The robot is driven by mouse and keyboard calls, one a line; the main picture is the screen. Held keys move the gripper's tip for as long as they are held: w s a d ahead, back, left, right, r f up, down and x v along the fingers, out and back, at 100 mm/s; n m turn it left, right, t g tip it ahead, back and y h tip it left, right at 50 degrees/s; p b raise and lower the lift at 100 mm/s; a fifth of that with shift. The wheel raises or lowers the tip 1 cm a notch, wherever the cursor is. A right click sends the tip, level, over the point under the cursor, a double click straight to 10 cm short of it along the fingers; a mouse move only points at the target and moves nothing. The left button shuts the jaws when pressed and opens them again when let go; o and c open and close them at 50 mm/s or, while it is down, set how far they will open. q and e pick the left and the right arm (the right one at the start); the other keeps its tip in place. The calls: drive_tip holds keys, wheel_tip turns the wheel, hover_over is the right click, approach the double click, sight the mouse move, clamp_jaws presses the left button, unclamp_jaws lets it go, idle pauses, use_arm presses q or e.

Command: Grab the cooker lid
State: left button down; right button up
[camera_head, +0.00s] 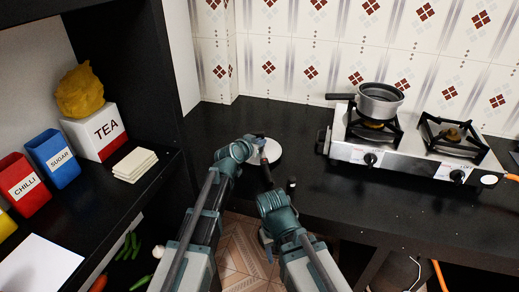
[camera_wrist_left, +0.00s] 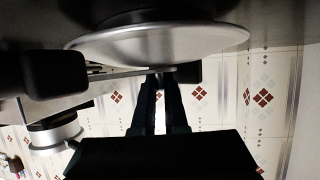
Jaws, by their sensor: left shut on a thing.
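The cooker lid (camera_head: 273,149) is a pale round disc low over the dark counter, left of the stove. In the left wrist view, the lid (camera_wrist_left: 160,45) is a wide grey disc at the top of an upside-down picture. My left gripper (camera_head: 259,142) is at the lid and partly covers it. In the left wrist view, its dark fingers (camera_wrist_left: 160,82) are closed at the lid's top side; the gripped part is mostly hidden. My right gripper (camera_head: 276,185) is in front of the lid near the counter's front edge; its jaw opening is unclear.
A saucepan (camera_head: 379,103) sits on the left burner of the two-burner stove (camera_head: 407,160). A black shelf at left holds a tea box (camera_head: 105,132), sugar box (camera_head: 55,158), chilli box (camera_head: 22,184) and pale stacked slabs (camera_head: 135,165). Counter between lid and stove is mostly clear.

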use_arm(q)
wheel_tip(320, 180, up, 10)
drive_tip(key=p, duration=1)
